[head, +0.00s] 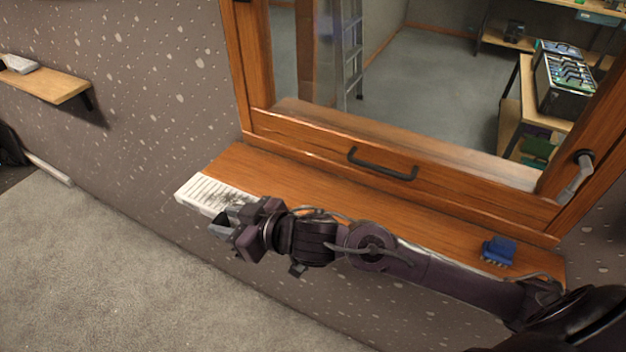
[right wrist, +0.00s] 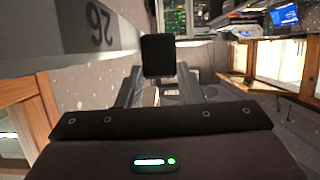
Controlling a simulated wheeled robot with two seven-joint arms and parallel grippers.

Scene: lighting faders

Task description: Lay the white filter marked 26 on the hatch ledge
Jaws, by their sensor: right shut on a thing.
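The white filter (head: 205,192) has a ribbed pleated face. In the head view it lies over the left front corner of the wooden hatch ledge (head: 290,178); I cannot tell whether it touches the wood. The right wrist view shows its plain side (right wrist: 60,30) with an upside-down 26. My right gripper (head: 222,228) is shut on the filter at its near right end, and its fingers (right wrist: 158,90) show in the wrist view. The gripper hides part of the filter. My left gripper is not in view.
A blue block-like object (head: 497,250) sits on the ledge's right end. A wooden hatch frame with a black handle (head: 383,165) rises behind the ledge. A small wall shelf (head: 45,83) is at far left. The middle of the ledge is bare beyond my arm.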

